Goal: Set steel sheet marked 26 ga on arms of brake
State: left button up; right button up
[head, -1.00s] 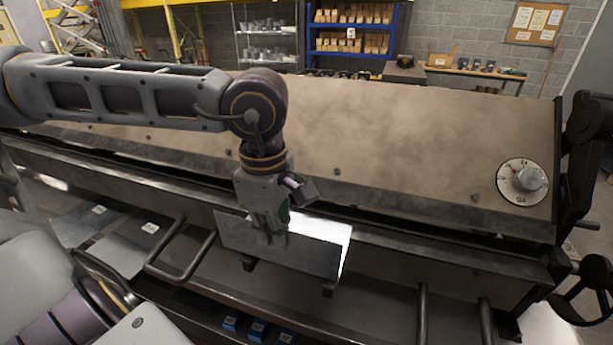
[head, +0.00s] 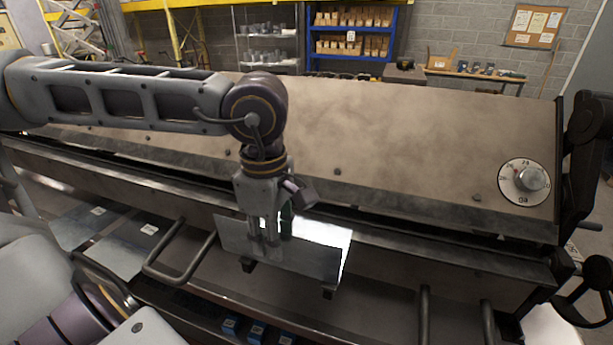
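My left gripper (head: 264,246) points down at the sheet's left half. Its fingers stand apart with a bright gap between them, and they hide part of the sheet. The gripper looks open. My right gripper is not in view.
More flat sheets with white labels (head: 128,250) lie on a lower shelf at left. Bent bar handles (head: 180,262) stick out of the brake's front. Blue boxes (head: 257,330) sit low in front. A dial (head: 523,182) is on the brake's right, with a handwheel (head: 582,290) beyond.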

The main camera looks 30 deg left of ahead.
pick_arm(q)
notch_tip(320, 180, up, 12)
dwell(1.0)
dwell(0.6)
